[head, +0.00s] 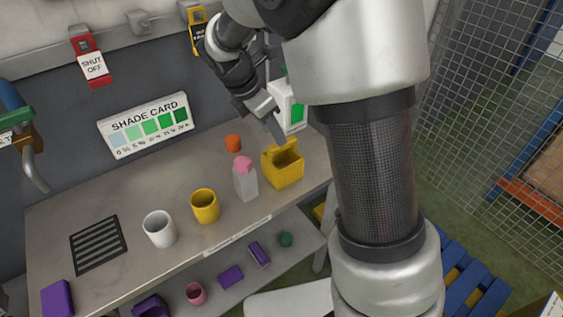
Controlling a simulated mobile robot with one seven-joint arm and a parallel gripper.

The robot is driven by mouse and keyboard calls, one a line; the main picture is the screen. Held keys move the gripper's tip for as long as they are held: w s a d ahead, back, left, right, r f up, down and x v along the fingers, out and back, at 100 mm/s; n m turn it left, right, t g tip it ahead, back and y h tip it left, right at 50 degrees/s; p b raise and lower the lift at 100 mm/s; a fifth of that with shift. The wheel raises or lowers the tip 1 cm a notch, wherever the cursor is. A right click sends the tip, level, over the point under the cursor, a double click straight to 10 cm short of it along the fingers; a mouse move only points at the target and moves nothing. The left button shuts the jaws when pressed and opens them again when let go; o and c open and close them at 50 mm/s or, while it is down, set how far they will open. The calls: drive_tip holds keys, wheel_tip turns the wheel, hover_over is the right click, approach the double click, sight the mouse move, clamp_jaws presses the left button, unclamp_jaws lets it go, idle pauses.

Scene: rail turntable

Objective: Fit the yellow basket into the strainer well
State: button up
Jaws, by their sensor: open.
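The yellow basket (283,171), a squarish open-topped box with a raised part at its back, stands upright at the right end of the bench. My gripper (274,126) is just above and behind it, pointing down. It is open with nothing visible between its fingers; I cannot tell whether a finger touches the basket. No strainer well is clearly recognizable. A dark slotted grate (98,245) lies flush in the bench top at the left, far from the basket.
On the bench (135,208) stand a yellow cup (205,207), a white cup (160,229), a pink-capped bottle (245,180) and an orange piece (233,143). A purple block (57,299) sits front left. A lower shelf holds small items. Wire mesh (490,110) stands right.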

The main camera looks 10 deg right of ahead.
drive_tip(key=x, duration=0.7)
drive_tip(key=shift+d+f, duration=0.1)
drive_tip(key=shift+d, duration=0.15)
drive_tip(key=shift+c, duration=0.2)
clamp_jaws()
